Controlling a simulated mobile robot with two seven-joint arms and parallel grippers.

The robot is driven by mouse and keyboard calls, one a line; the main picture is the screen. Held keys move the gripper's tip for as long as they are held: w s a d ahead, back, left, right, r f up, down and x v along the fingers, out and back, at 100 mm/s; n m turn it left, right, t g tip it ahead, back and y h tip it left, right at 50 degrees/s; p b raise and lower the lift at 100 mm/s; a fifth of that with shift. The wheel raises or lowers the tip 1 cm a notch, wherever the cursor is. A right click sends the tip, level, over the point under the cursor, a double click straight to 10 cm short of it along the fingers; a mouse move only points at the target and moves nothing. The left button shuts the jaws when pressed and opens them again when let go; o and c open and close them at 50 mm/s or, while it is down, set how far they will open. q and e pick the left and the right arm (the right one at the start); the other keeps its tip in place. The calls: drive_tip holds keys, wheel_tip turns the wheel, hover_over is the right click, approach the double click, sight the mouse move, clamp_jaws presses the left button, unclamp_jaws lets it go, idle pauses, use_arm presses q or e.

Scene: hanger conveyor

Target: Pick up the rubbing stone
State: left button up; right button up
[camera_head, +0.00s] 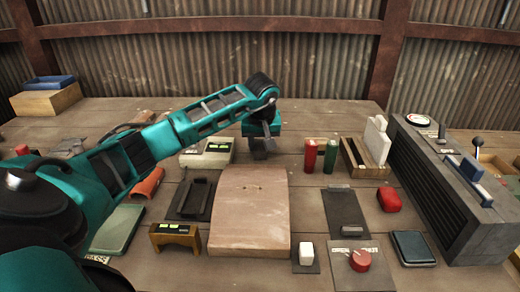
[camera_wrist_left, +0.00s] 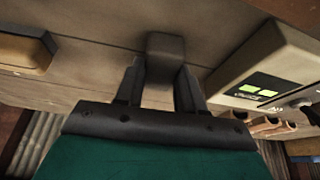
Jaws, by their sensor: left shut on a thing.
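My left gripper (camera_head: 264,142) reaches over the back middle of the bench, beyond the wooden board. In the left wrist view, its two dark fingers (camera_wrist_left: 160,88) stand on either side of a dark grey block, which I take to be the rubbing stone (camera_wrist_left: 165,48). The gripper is shut on it. In the head view the stone (camera_head: 258,152) is small, dark and partly hidden by the gripper. I cannot tell whether it touches the bench. My right gripper is not in view.
The pale wooden board (camera_head: 249,215) lies in front of the gripper. A beige device with green displays (camera_head: 208,153) stands just left of it. Red (camera_head: 311,155) and green (camera_head: 331,155) cylinders stand to the right. A large ribbed unit (camera_head: 440,185) bounds the right side.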

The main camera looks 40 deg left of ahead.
sight(261, 146)
use_arm(q)
drive_tip(key=shift+r, duration=0.15)
drive_tip(key=shift+c, duration=0.4)
drive_tip(key=shift+r, duration=0.25)
wheel_tip(261, 146, up, 19)
drive_tip(key=p, duration=0.2)
drive_tip(key=shift+r, duration=0.15)
drive_tip(key=o, duration=0.6)
drive_tip(key=c, duration=0.4)
